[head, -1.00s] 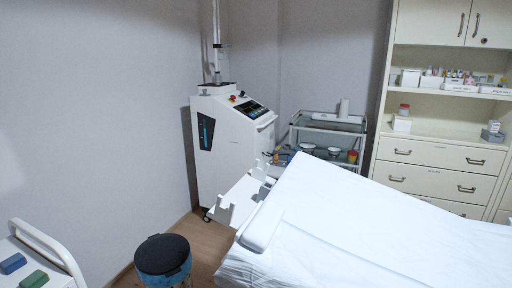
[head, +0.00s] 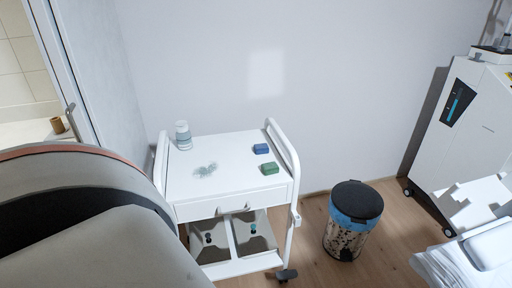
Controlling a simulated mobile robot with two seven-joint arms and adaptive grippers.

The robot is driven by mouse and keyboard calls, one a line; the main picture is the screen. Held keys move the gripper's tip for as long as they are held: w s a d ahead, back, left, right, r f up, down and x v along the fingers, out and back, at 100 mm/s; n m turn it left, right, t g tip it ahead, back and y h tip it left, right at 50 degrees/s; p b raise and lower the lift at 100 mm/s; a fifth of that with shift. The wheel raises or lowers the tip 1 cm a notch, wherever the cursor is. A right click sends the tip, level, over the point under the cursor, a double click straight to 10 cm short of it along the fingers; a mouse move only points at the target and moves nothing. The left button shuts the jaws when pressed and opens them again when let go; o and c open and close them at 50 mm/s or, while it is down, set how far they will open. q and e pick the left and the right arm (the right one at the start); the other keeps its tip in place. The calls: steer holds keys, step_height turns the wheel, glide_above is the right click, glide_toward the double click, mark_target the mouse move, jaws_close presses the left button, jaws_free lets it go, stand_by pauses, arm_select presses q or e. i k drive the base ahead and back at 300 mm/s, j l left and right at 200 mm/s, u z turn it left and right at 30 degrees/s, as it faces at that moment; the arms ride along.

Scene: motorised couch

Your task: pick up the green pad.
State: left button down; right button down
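The green pad (head: 269,168) lies flat on the top of a white trolley (head: 220,185), near its right side and front edge. A blue pad (head: 261,149) lies just behind it. Neither of my grippers shows in the head view, so nothing can be seen touching the green pad.
A clear bottle (head: 183,136) and a small clear item (head: 205,170) stand on the trolley's left half. Rails edge its sides. A black-lidded bin (head: 353,218) stands right of it. A large grey rounded shape (head: 90,225) blocks the lower left. A white machine (head: 470,125) stands far right.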

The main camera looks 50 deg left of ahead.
mark_target(270, 168)
steer(key=u, duration=1.4)
